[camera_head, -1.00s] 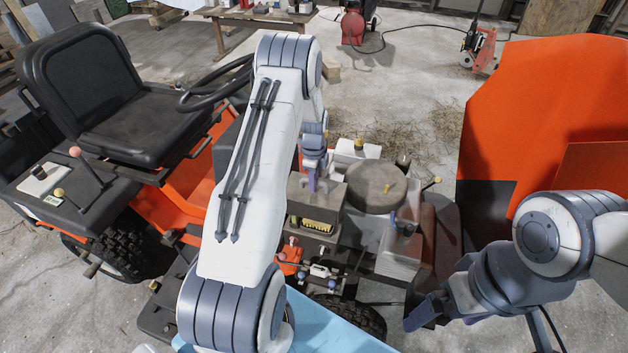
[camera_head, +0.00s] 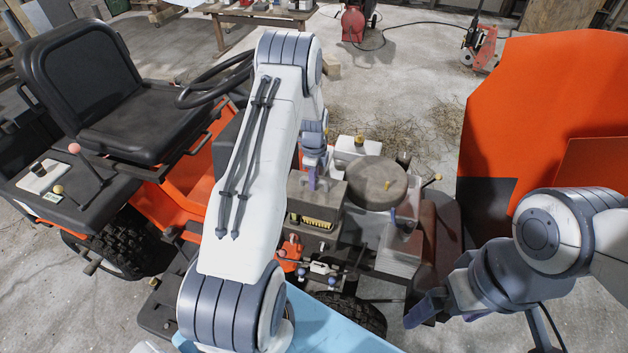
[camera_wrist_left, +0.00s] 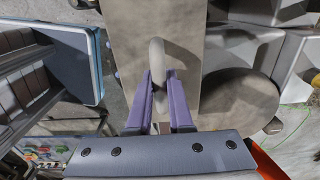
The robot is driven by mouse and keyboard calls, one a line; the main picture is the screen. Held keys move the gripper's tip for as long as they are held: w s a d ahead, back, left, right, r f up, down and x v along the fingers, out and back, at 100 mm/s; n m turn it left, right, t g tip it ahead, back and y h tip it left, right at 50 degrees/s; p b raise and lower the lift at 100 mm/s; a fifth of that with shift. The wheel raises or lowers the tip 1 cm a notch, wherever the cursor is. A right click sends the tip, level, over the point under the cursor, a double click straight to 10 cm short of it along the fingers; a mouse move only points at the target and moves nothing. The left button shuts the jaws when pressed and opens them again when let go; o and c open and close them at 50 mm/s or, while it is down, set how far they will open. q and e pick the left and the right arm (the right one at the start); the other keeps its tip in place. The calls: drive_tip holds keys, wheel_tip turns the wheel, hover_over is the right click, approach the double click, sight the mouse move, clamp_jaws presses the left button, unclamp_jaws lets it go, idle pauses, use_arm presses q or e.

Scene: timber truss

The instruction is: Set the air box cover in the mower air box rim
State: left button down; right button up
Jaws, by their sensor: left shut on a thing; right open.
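The air box cover (camera_head: 302,191) is a grey-brown box-like lid over the mower's engine. In the left wrist view the cover (camera_wrist_left: 150,30) shows as a flat plate with a pale raised handle. My left gripper (camera_head: 312,180) is shut on this handle; its purple fingers (camera_wrist_left: 160,88) stand on either side of it. The mower air box rim (camera_head: 310,227) lies below, with a yellow pleated filter (camera_head: 318,222) showing at the front under the cover's edge. The far side of the rim is hidden, and I cannot tell whether cover and rim touch. My right gripper (camera_head: 427,308) is open, empty and well apart, lower right.
A round grey engine housing (camera_head: 376,183) stands close right of the cover. The steering wheel (camera_head: 215,82) and black seat (camera_head: 140,110) are to the left. The raised orange hood (camera_head: 540,110) is at right. A light blue surface (camera_head: 325,325) lies in front.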

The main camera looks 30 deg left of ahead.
use_arm(q)
drive_tip(key=shift+f, duration=0.2)
drive_tip(key=shift+f+b, duration=3.1)
drive_tip(key=shift+f, duration=1.15)
drive_tip(key=c, duration=0.7)
unclamp_jaws()
drive_tip(key=shift+c, duration=0.2)
